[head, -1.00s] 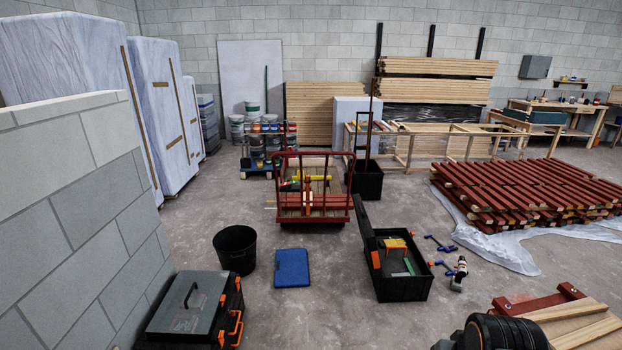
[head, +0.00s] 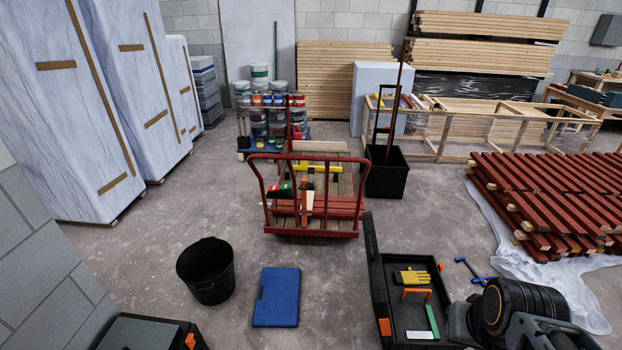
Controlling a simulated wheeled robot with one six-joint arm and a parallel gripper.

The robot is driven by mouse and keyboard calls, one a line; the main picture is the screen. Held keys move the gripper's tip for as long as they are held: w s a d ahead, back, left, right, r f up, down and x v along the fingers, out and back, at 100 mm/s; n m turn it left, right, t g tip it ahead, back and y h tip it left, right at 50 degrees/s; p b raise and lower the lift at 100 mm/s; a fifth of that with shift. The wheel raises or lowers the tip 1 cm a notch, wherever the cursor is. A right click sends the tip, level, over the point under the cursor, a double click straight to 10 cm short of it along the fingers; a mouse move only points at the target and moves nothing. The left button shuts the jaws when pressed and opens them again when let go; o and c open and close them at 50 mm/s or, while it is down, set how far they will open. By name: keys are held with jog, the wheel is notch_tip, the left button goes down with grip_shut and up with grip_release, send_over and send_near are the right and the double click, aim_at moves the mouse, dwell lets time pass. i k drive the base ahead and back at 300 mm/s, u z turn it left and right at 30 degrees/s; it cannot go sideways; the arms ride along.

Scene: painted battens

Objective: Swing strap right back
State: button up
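I cannot make out a loose strap for certain in the head view. Brown strips (head: 118,182) run along and across the tall white wrapped stacks (head: 90,130) at the left. A red-railed trolley (head: 310,213) with a plank deck stands in the middle, with red battens and tools on it; no strap is clear there. Part of my arm (head: 520,305) shows at the bottom right, in front of the open black toolbox's right side. My gripper is not in the picture, so its fingers and anything in them are hidden.
A black bucket (head: 207,272), a blue case (head: 276,297) and the open black toolbox (head: 375,290) stand on the near floor. Red battens (head: 550,195) lie stacked at the right on white sheeting. A black bin (head: 386,178) stands beside the trolley.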

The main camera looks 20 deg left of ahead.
aim_at(305, 187)
jog(key=i, duration=0.25)
jog(key=u, duration=1.2)
jog(key=i, duration=1.65)
